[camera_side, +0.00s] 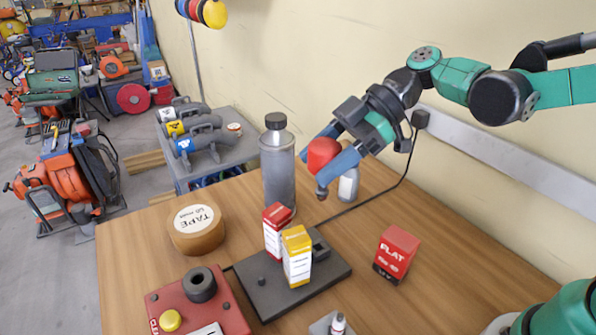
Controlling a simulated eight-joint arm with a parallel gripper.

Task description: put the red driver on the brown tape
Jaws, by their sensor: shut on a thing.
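The red driver (322,153) has a rounded red body and a short metallic lower end. My gripper (325,165) is shut on it, with the blue fingers on either side, and holds it above the table right of the grey bottle. The brown tape (199,240) is a wide roll lying flat at the table's left, with a white "TAPE" label on top. Nothing rests on it. My gripper is well to the right of the tape and higher. The fingers hide part of the driver.
A tall grey bottle (278,175) stands between driver and tape. A white bottle (349,187) is behind my gripper. Another red box (396,254) is right; a red button unit (195,305) is in front.

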